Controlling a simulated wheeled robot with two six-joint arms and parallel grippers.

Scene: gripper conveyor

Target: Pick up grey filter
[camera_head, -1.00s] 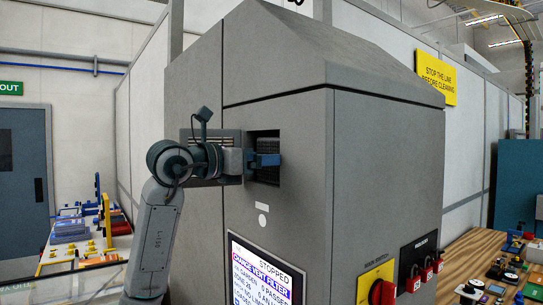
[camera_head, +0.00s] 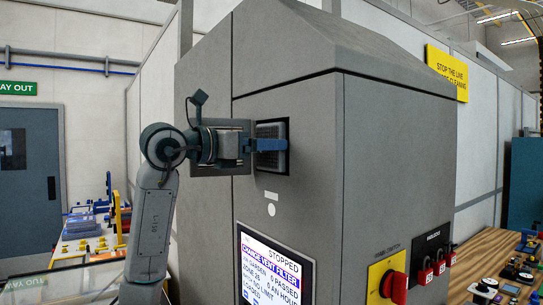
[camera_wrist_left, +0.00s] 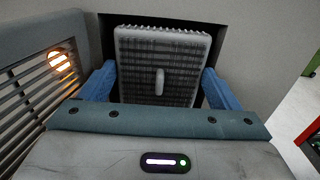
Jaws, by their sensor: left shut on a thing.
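The grey filter (camera_wrist_left: 160,65) is a ribbed, dusty block with a small upright handle on its face. It sits at the dark square opening (camera_wrist_left: 222,40) in the grey machine, with dark gaps around it in the left wrist view. My left gripper (camera_wrist_left: 160,88) is shut on it, one blue finger at each side. In the head view the filter (camera_head: 270,131) shows above the near blue finger of the left gripper (camera_head: 272,145), close to the mouth of the opening. How deep it still reaches inside is hidden. My right gripper is not in view.
A slatted vent cover (camera_wrist_left: 32,85) with a lit orange lamp stands close on the left in the wrist view. Below the opening is a lit screen (camera_head: 272,268). A red switch on a yellow plate (camera_head: 380,283) and red padlocks (camera_head: 425,277) are lower right.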

